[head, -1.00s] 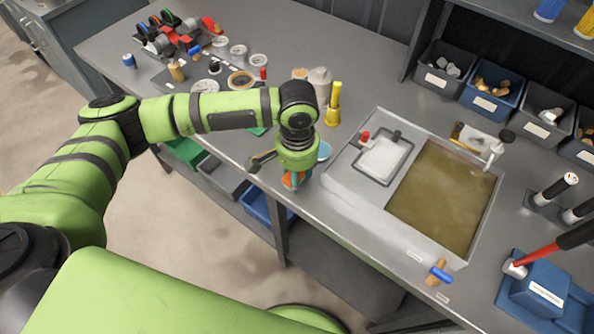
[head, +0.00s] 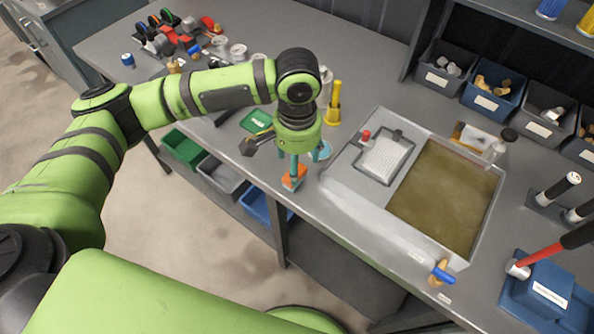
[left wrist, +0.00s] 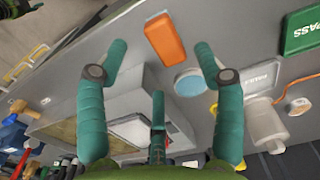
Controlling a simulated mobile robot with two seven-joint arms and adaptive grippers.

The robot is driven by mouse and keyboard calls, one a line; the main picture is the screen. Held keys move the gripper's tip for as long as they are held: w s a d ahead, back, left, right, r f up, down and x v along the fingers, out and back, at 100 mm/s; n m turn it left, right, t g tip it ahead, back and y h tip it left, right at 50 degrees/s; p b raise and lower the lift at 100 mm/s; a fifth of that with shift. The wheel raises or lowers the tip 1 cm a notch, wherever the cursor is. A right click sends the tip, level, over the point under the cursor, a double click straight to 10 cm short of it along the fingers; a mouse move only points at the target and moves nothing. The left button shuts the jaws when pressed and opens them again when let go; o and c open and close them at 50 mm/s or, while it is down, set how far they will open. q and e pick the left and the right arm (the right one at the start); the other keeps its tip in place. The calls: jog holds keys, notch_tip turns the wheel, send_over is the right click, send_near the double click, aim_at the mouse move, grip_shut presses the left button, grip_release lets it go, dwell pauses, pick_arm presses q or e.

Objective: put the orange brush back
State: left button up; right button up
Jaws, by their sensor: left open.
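The orange brush (head: 293,178) lies on the grey bench near its front edge, partly hidden by my fingers in the head view. In the left wrist view the orange brush (left wrist: 165,39) shows as a plain orange block lying free on the grey top. My left gripper (head: 290,172) is above it, fingers pointing down. In the left wrist view the left gripper's fingers (left wrist: 160,66) are spread and empty, with the brush beyond their tips. A light-blue disc (left wrist: 190,82) lies close beside the brush. My right gripper is not in view.
A sink unit with a murky basin (head: 445,197) and a white tray (head: 384,158) stands to the right. A yellow funnel-like piece (head: 334,106) stands behind. A green PASS mat (head: 257,121) lies to the left. Several dark bins (head: 492,90) line the back.

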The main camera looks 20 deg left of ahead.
pick_arm(q)
notch_tip(320, 180, up, 7)
jog(key=shift+b, duration=0.35)
